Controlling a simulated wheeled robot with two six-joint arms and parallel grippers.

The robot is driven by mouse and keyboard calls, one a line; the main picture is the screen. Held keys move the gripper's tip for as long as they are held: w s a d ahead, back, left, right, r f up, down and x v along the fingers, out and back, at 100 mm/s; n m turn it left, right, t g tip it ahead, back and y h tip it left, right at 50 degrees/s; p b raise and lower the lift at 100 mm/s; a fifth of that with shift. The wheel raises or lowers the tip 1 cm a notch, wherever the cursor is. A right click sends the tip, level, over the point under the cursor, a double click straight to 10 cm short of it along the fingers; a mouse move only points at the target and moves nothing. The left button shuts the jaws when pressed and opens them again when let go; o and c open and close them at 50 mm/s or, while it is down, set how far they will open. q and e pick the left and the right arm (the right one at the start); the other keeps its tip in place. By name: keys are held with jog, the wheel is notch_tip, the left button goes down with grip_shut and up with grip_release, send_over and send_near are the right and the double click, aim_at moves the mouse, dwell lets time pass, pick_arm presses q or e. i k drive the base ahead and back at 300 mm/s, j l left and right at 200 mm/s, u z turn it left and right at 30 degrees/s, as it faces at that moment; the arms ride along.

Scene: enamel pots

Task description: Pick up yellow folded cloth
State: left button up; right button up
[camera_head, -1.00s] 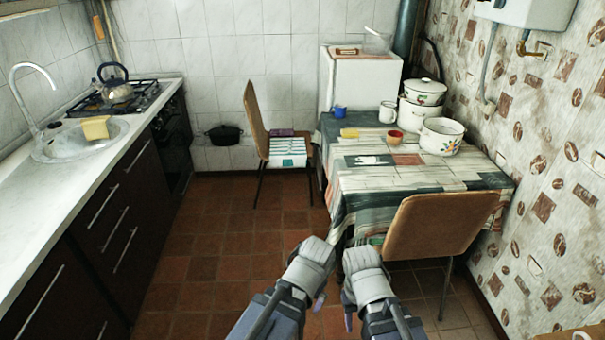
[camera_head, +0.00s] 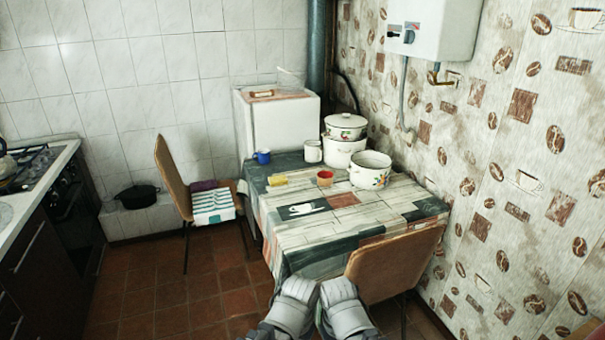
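The yellow folded piece at the sink in the earlier frame is outside the view now. My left gripper (camera_head: 292,306) and my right gripper (camera_head: 344,307) are side by side at the bottom centre, in front of the table's near edge, far from the yellow item. Their fingers are hidden, and nothing held shows.
The table (camera_head: 335,222) also bears a blue mug (camera_head: 263,156), red cup (camera_head: 324,177), white mug (camera_head: 313,151) and enamel pots (camera_head: 370,170). A brown chair (camera_head: 393,263) blocks its near right side; another (camera_head: 174,177) stands left. Floor (camera_head: 165,285) between counter and table is clear.

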aim_at(279, 180)
jog(key=i+j+z, duration=0.6)
jog(key=i+j, duration=0.15)
jog(key=j, duration=0.15)
jog(key=i+j+z, duration=0.45)
jog(key=j, duration=0.3)
jog(key=j+z, duration=0.2)
jog(key=j, duration=0.2)
jog(key=i+j+z, duration=0.2)
jog(key=j, duration=0.25)
jog(key=j+z, duration=0.2)
jog(key=j, duration=0.25)
jog(key=i, duration=0.05)
